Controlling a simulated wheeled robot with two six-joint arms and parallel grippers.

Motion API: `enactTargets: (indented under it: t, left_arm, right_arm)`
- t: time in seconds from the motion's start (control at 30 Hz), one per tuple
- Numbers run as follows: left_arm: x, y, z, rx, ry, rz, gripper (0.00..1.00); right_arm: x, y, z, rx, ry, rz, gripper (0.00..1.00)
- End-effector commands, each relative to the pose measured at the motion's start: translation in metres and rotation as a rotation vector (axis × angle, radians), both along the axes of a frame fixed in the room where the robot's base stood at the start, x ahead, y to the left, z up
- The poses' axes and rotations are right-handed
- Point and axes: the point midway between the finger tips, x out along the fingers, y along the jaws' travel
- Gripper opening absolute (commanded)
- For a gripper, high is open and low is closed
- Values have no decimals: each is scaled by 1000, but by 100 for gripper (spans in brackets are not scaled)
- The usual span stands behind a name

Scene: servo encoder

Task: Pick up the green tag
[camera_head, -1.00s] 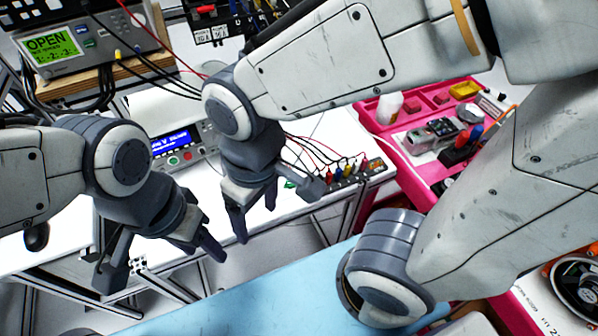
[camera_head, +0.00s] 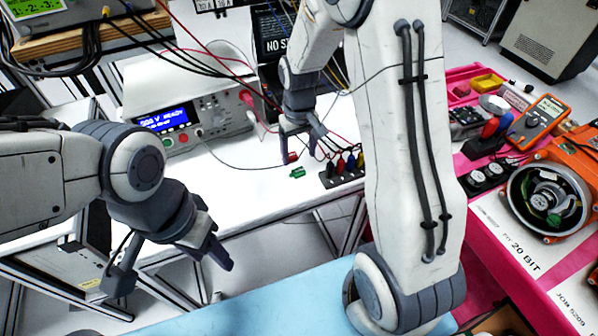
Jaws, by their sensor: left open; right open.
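The small green tag (camera_head: 297,172) lies on the white bench top, near its front edge. A small red piece (camera_head: 292,157) is just behind it. My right gripper (camera_head: 301,142) is open, fingers pointing down, just behind and above the green tag; I cannot tell whether a finger touches the red piece. My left gripper (camera_head: 172,268) is open and empty at the lower left, in front of the bench and well away from the tag.
A terminal block with colored plugs (camera_head: 341,168) stands right of the tag, with cables above it. A bench instrument with a blue display (camera_head: 166,120) stands at the left. A pink table (camera_head: 482,255) with an orange-framed encoder unit (camera_head: 549,197) is at the right. Bare bench (camera_head: 235,190) lies left of the tag.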

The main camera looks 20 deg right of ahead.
Motion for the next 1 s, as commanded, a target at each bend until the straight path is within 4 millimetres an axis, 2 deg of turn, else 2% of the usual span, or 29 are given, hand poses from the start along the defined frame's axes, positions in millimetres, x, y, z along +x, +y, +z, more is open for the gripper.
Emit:
enactTargets:
  t: [0.33,0.63,0.67,0.8,0.87,1.0]
  left_arm:
    - [0,0,6,0,0,0,53]
    - [0,0,6,0,0,0,53]
    - [0,0,6,0,0,0,53]
    - [0,0,6,0,0,0,53]
    - [0,0,6,0,0,0,53]
    - [0,0,6,0,0,0,53]
  right_arm:
    - [-1,2,-45,1,5,-1,78]
    - [0,2,-52,0,1,-1,78]
    - [0,2,-52,0,1,-1,74]
    - [0,2,-52,0,1,-1,20]
    - [0,2,-52,0,1,-1,0]
    - [0,2,-52,0,1,-1,0]
